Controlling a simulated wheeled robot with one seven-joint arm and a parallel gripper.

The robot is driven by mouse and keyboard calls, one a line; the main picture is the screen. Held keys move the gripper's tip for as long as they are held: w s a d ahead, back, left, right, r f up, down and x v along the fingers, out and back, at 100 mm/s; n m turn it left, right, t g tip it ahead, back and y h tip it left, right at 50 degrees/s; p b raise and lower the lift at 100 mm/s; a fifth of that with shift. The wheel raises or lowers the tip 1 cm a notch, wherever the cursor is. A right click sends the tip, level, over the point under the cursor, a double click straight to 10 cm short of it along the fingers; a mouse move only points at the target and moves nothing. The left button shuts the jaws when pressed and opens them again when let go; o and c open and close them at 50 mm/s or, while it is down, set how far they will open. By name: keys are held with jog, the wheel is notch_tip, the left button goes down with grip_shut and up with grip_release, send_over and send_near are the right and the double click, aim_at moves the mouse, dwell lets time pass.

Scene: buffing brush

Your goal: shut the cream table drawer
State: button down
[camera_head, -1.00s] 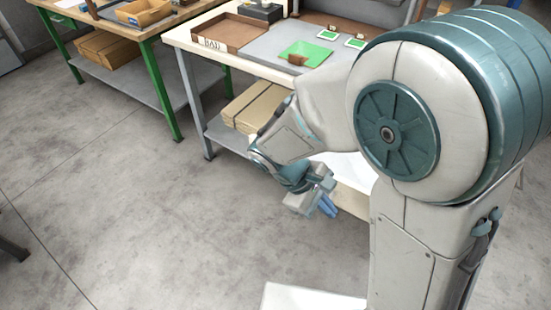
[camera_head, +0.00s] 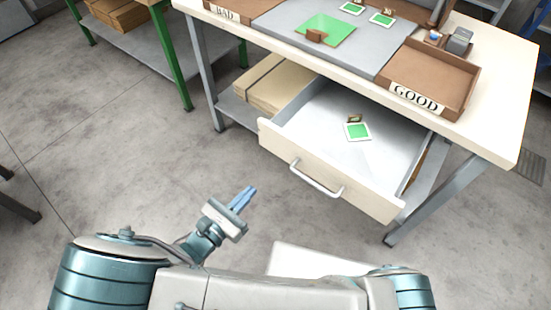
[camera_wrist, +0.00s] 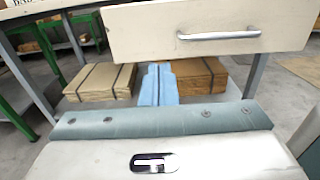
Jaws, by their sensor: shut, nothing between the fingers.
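The cream table drawer (camera_head: 322,185) is pulled out from under the cream-topped table (camera_head: 465,135). Its front carries a silver bar handle (camera_head: 317,180). A green-and-white card with a small brown block (camera_head: 356,130) lies inside the drawer. In the wrist view the drawer front (camera_wrist: 150,35) and handle (camera_wrist: 218,35) are at the top right, above the fingers. My gripper (camera_head: 244,198) is shut and empty, in front of the drawer and left of the handle, apart from it. Its blue fingers also show in the wrist view (camera_wrist: 157,82), pointing towards the table's lower shelf.
Strapped cardboard stacks (camera_head: 275,84) lie on the lower shelf left of the drawer. The GOOD tray (camera_head: 440,102) and a green mat (camera_head: 325,30) are on the tabletop. A grey table leg (camera_head: 425,200) stands right of the drawer.

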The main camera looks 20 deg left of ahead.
aim_at(287, 151)
jog(key=x, duration=1.4)
jog(key=shift+w, duration=0.1)
